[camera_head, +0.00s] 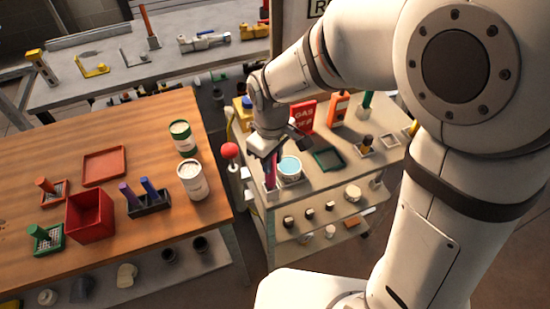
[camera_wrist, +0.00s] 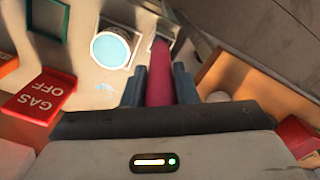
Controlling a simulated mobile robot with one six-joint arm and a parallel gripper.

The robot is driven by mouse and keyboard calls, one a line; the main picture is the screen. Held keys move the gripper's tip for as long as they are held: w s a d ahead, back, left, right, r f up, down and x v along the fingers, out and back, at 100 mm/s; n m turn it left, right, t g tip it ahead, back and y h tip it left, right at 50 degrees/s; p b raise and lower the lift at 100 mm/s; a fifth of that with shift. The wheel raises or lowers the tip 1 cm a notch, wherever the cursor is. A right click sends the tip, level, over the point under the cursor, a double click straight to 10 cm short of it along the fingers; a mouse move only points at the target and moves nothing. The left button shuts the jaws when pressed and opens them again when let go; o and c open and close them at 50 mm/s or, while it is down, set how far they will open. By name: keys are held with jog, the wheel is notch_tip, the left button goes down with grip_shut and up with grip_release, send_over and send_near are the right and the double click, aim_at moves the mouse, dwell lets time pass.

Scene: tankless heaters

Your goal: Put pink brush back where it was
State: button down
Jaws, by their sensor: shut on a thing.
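The pink brush (camera_head: 270,172) is upright or nearly so over the front left part of the cart's top. In the wrist view the pink brush (camera_wrist: 158,82) lies between the two fingers of my gripper (camera_wrist: 160,68), which is shut on it. My gripper (camera_head: 268,154) points down at the cart. The brush's lower end is at a small pale square holder (camera_head: 269,190), which also shows in the wrist view (camera_wrist: 172,29). I cannot tell whether the end is inside it or just above it.
A can with light blue contents (camera_head: 290,165) stands close beside the brush. A red GAS OFF sign (camera_head: 303,115), an orange bottle (camera_head: 338,108) and a dark green tray (camera_head: 328,159) are on the cart. A wooden table (camera_head: 130,210) with cans and containers stands to the left.

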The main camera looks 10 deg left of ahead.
jog(key=shift+f, duration=0.2)
jog(key=c, duration=1.1)
grip_release()
jog(key=shift+c, duration=0.2)
jog(key=shift+r, duration=0.1)
notch_tip(320, 180, up, 12)
jog(key=shift+r, duration=0.15)
jog(key=s+d+m+t, duration=0.1)
jog(key=d+m, duration=0.3)
jog(key=d, duration=0.4)
jog(key=s+d+f+m+t, duration=0.1)
jog(key=s+d+m, duration=0.3)
jog(key=d, duration=0.4)
jog(key=s+d+f+m+t, duration=0.1)
jog(key=s+d+m, duration=0.1)
jog(key=d+m, duration=0.2)
jog(key=d, duration=0.3)
jog(key=shift+s+d, duration=0.25)
jog(key=shift+d, duration=0.15)
